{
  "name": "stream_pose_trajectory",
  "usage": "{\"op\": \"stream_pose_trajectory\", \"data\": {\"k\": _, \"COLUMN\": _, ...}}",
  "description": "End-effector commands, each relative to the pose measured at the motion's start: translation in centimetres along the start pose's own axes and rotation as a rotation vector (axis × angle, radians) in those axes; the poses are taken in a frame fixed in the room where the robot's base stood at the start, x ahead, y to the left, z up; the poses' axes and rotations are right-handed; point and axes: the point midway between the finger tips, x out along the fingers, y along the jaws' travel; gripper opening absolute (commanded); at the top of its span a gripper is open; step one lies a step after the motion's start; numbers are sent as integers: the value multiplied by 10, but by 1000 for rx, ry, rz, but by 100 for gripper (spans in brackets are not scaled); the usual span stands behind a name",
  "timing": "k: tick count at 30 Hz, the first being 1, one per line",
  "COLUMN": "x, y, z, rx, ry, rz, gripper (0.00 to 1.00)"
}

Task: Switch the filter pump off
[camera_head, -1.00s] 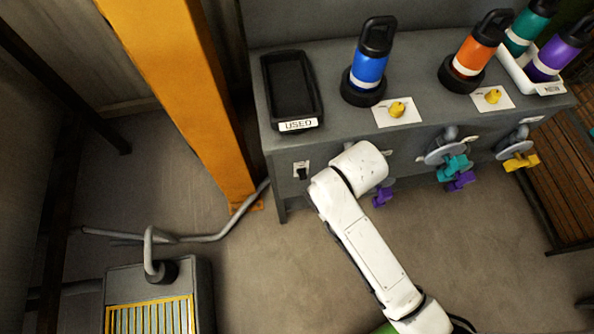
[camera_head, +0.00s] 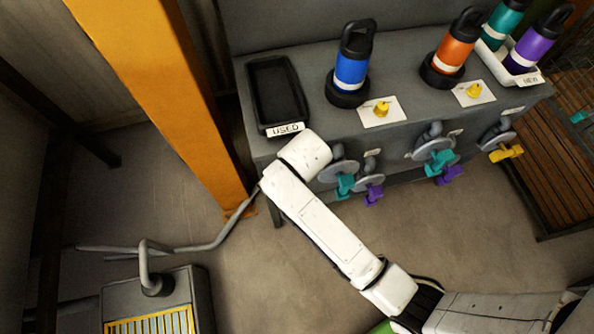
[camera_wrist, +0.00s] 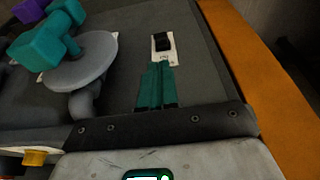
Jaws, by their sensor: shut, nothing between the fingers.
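A black switch (camera_wrist: 163,42) on a white plate sits on the grey bench front in the wrist view. My gripper's teal fingers (camera_wrist: 158,66) are together just short of the plate's lower edge in the picture, with nothing between them. I cannot tell whether the fingertips touch the plate. The switch's position, on or off, is not clear. In the head view my white arm (camera_head: 325,230) reaches the bench front and hides the switch and my gripper.
A grey disc valve with a teal handle (camera_wrist: 42,45) is left of my fingers. An orange post (camera_wrist: 255,60) stands on the right. On the bench are a black USED tray (camera_head: 252,92), a blue bottle (camera_head: 351,70) and an orange bottle (camera_head: 451,50).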

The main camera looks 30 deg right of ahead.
Motion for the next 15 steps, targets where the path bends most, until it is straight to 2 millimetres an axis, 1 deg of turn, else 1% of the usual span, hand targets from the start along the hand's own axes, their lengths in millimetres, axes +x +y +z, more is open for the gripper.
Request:
{"op": "stream_pose_trajectory", "data": {"k": 1, "x": 10, "y": 1, "z": 1, "rx": 1, "ry": -3, "rz": 2, "gripper": 0}}
{"op": "stream_pose_trajectory", "data": {"k": 3, "x": 23, "y": 1, "z": 0, "rx": 1, "ry": -2, "rz": 2, "gripper": 0}}
{"op": "stream_pose_trajectory", "data": {"k": 9, "x": 56, "y": 1, "z": 0, "rx": 1, "ry": -1, "rz": 1, "gripper": 0}}
{"op": "stream_pose_trajectory", "data": {"k": 12, "x": 68, "y": 0, "z": 0, "rx": 0, "ry": -1, "rz": 1, "gripper": 0}}
{"op": "stream_pose_trajectory", "data": {"k": 15, "x": 75, "y": 0, "z": 0, "rx": 0, "ry": 0, "rz": 0, "gripper": 0}}
